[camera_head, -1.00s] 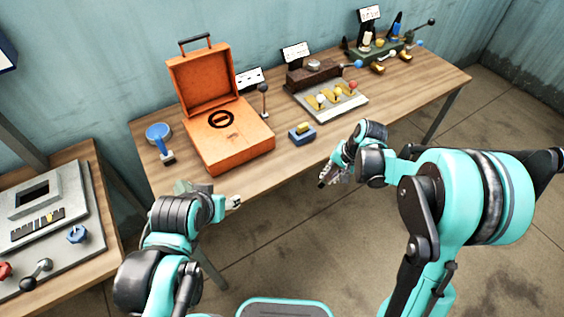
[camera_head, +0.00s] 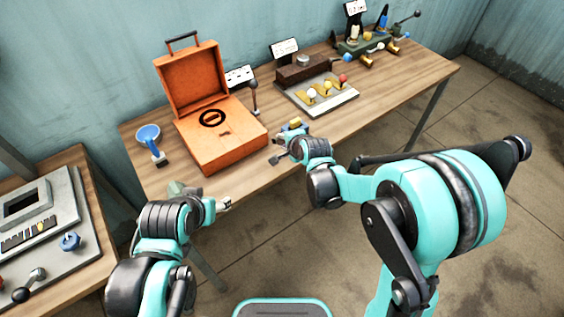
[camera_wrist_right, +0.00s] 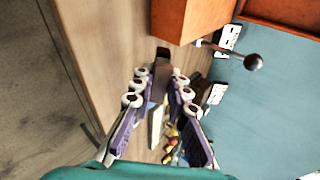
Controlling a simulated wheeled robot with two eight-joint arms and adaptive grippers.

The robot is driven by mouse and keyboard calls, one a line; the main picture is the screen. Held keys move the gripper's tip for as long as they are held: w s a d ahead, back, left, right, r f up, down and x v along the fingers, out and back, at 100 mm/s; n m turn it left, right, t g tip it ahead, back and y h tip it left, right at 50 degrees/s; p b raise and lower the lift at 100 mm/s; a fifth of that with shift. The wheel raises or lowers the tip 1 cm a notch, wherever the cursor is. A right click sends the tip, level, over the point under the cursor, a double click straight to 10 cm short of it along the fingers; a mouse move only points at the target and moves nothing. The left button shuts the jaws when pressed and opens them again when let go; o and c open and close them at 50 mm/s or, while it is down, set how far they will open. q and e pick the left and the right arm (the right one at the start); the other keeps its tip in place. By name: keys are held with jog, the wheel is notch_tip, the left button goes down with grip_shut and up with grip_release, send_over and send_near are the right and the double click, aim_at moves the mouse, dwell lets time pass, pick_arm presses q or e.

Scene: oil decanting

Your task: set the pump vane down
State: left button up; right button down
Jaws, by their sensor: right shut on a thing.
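My right gripper (camera_head: 284,152) is over the front part of the wooden workbench, right of the orange case. It is shut on a small dark grey piece, which I take for the pump vane (camera_head: 275,160). In the right wrist view the piece (camera_wrist_right: 163,54) sticks out beyond the fingertips (camera_wrist_right: 160,90), and its near end is between the fingers. I cannot tell whether it touches the bench. My left gripper (camera_head: 203,196) is at the bench's front left edge, mostly hidden by its own wrist; its opening is unclear.
The open orange case (camera_head: 222,140) stands left of my right gripper. A blue funnel-like thing (camera_head: 148,136) is at its left. A blue block with a yellow top (camera_head: 294,124) is partly hidden behind my right gripper. A plate with coloured knobs (camera_head: 325,97) stands further back.

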notch_tip(320, 180, down, 7)
jog(key=b, duration=0.4)
jog(key=shift+r+b, duration=0.2)
jog(key=shift+b, duration=0.2)
pick_arm(q)
notch_tip(320, 180, down, 6)
jog(key=shift+r, duration=0.25)
pick_arm(e)
jog(key=c, duration=1.6)
grip_release()
jog(key=shift+c, duration=0.2)
pick_arm(q)
notch_tip(320, 180, up, 4)
jog(key=p, duration=0.4)
pick_arm(e)
jog(key=v, duration=0.8)
jog(key=shift+r, duration=0.1)
